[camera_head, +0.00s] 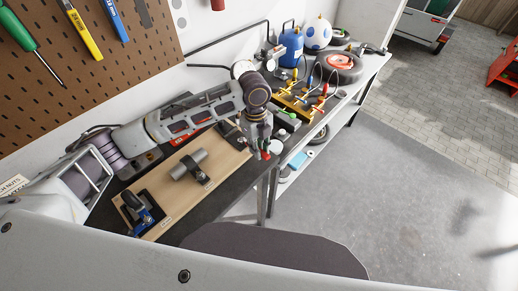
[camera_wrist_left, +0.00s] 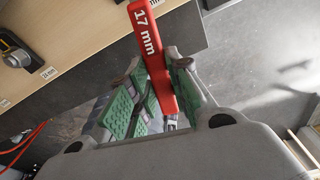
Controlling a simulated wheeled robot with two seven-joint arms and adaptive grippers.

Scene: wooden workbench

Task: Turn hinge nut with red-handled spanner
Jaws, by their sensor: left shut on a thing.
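In the left wrist view the spanner handle (camera_wrist_left: 148,45), marked "17 mm", lies between the green pads of my left gripper (camera_wrist_left: 157,92). The spanner's working end is out of view. The wooden board (camera_head: 165,218) carries several fittings, among them a grey cylinder in a dark mount (camera_head: 188,165). A fitting with a nut (camera_wrist_left: 14,52) and a size label shows in the wrist view. I cannot tell which nut is the hinge nut.
A blue-and-black fixture (camera_head: 145,213) stands at the board's near left end. A yellow rack with coloured leads (camera_head: 300,100), a blue canister (camera_head: 291,45) and a round dark item (camera_head: 340,65) crowd the bench beyond. The floor (camera_head: 400,190) to the right is clear.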

